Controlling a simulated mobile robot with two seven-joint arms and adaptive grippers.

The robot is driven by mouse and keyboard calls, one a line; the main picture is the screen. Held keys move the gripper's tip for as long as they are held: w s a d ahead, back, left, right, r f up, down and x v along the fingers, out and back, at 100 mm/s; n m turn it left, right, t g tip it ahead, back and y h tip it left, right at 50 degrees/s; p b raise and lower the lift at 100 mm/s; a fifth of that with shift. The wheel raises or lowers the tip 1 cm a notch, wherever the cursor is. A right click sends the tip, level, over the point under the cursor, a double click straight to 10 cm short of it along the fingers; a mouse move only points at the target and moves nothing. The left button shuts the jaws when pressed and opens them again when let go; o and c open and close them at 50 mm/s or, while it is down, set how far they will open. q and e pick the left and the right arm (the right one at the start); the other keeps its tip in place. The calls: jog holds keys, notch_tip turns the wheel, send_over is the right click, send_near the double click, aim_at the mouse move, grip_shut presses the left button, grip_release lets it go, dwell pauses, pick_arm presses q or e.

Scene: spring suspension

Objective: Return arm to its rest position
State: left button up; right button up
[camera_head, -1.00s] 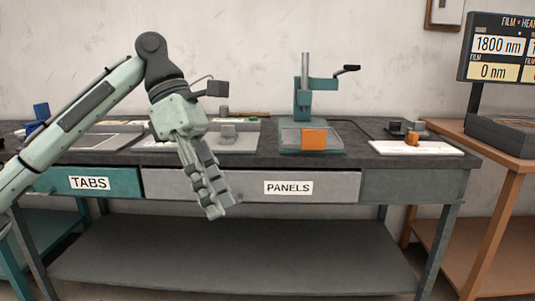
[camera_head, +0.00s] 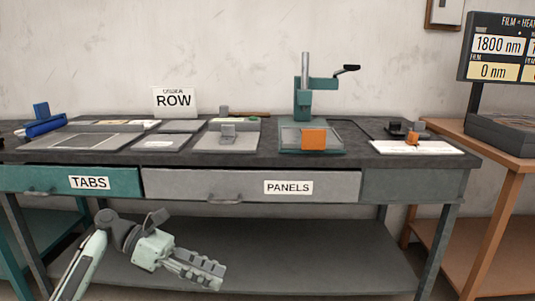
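My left gripper (camera_head: 207,271) is low in the head view, in front of the bench's lower shelf and below the drawers. Its arm comes in from the bottom left and bends at a dark joint. Its ribbed fingers point right and slightly down. They look close together, with nothing visible between them, but their gap is too small to judge. My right gripper is not in view.
The dark bench (camera_head: 365,155) carries a teal press (camera_head: 302,95), flat trays (camera_head: 95,141), a ROW sign (camera_head: 174,101) and a white board (camera_head: 417,147). The TABS drawer (camera_head: 120,183) and PANELS drawer (camera_head: 230,188) are in its front. A brown side table (camera_head: 510,163) stands right.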

pick_arm(q)
jog(key=w+a+f+m+t+y, duration=0.4)
jog(key=w+a+f+m+y, duration=0.1)
jog(key=w+a, duration=0.2)
jog(key=w+a+f+m+t+y, duration=0.4)
jog(key=w+a, duration=0.3)
jog(key=w, duration=0.1)
jog(key=w+a+r+m+t+y, duration=0.2)
jog(key=w+a+r+m+y, duration=0.15)
jog(key=a+m, duration=0.3)
jog(key=w+a+r+m+t+y, duration=0.3)
jog(key=a+m+y, duration=0.25)
jog(key=a, duration=0.25)
jog(key=s+d+f+m+g+h, duration=0.15)
jog(key=s+d+f, duration=0.25)
jog(key=s+f, duration=0.85)
jog(key=s+d+f+g+h, duration=0.1)
jog(key=s+d+f+g, duration=0.2)
jog(key=s+f, duration=1)
jog(key=s+d+f+g, duration=0.2)
jog(key=s+f, duration=0.6)
jog(key=s, duration=0.4)
jog(key=s+d+f+g, duration=0.2)
jog(key=s+d+f, duration=0.2)
jog(key=s+f, duration=0.4)
jog(key=s+h, duration=0.1)
jog(key=s, duration=0.3)
jog(key=shift+f+g, duration=0.15)
jog(key=shift+g, duration=0.2)
